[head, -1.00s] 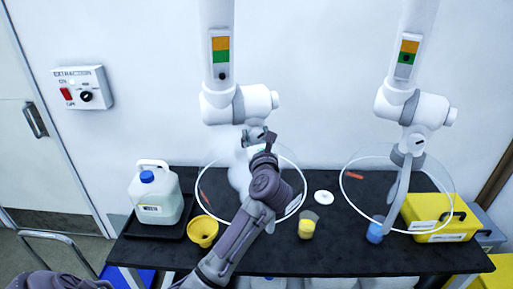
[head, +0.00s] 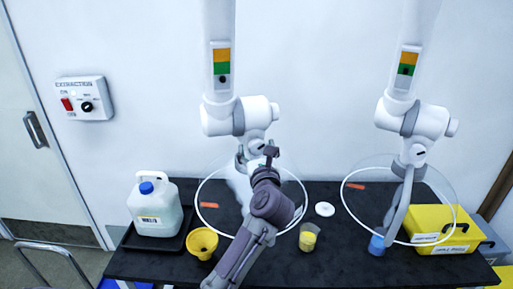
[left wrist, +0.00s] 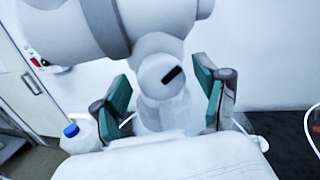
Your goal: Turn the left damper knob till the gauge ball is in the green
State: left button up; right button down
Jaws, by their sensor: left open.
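The left damper knob (left wrist: 172,82) is a pale round cap with a black mark on the left extraction arm's joint. My left gripper (left wrist: 161,80) is open, with its green-padded fingers on either side of the knob in the left wrist view; I see no clear contact. In the head view the gripper (head: 256,156) partly covers the knob. The left gauge (head: 222,62) has an orange band above a green one. Its dark ball (head: 222,79) sits below the green, in the pale part. My right gripper is not in view.
The right extraction arm's gauge (head: 407,62) has its ball in the green. Clear hoods hang over the black bench (head: 330,262). A jug (head: 155,208), yellow funnel (head: 202,242), yellow-filled cup (head: 308,238), blue-filled cup (head: 377,244) and yellow case (head: 440,228) stand there. Pale vapour hangs under the left hood.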

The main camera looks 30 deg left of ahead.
pick_arm(q)
jog(key=v, duration=1.1)
